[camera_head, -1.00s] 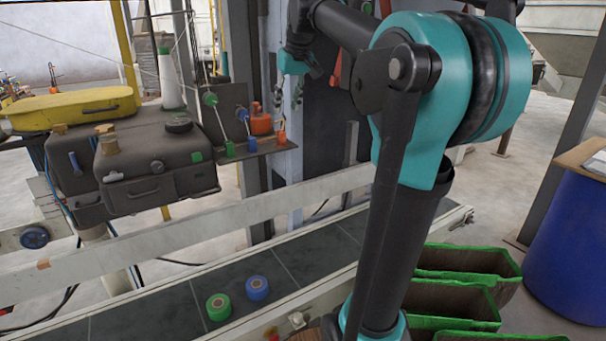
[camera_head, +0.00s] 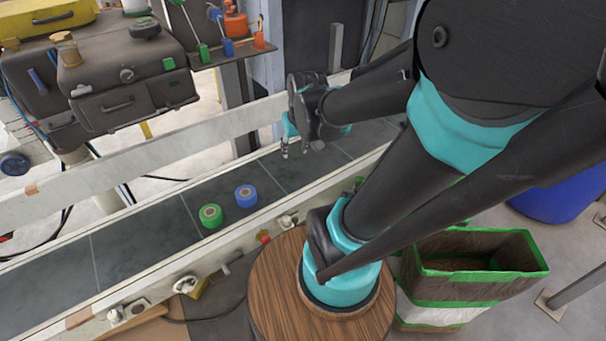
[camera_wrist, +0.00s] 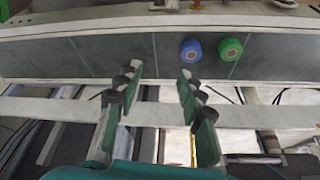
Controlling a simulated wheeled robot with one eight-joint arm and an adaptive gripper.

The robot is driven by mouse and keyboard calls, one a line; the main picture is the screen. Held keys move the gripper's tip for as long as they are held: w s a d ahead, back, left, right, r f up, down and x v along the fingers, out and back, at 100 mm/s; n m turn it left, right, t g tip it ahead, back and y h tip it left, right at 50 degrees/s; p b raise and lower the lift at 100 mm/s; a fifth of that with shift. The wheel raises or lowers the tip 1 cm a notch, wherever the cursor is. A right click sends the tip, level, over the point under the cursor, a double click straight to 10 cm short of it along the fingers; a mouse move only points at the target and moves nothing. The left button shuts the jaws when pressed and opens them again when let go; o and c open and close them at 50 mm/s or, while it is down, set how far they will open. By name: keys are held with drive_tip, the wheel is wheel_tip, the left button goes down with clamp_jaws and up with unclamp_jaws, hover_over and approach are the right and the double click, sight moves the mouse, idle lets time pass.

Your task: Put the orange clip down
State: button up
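A small orange piece (camera_head: 259,39), which looks like the orange clip, stands at the right end of the dark shelf (camera_head: 224,52), beside a blue one (camera_head: 228,47) and a green one (camera_head: 204,53). My gripper (camera_head: 295,152) is over the conveyor, below and to the right of that shelf. In the wrist view my gripper (camera_wrist: 158,82) has its fingers well apart, with nothing seen between them. No orange clip can be made out in the wrist view.
The dark conveyor (camera_head: 155,220) carries a green roll (camera_head: 210,216) and a blue roll (camera_head: 246,196); both show in the wrist view. A pale rail (camera_head: 150,155) runs behind it. Dark cases (camera_head: 135,75) stand back left. A green-rimmed bin (camera_head: 480,275) is front right.

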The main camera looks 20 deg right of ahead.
drive_tip(key=s+f, duration=0.5)
drive_tip(key=s, duration=0.1)
drive_tip(key=shift+s+d+f+m, duration=0.15)
drive_tip(key=shift+d+f+m, duration=0.05)
drive_tip(key=shift+f+m, duration=0.1)
idle(0.7)
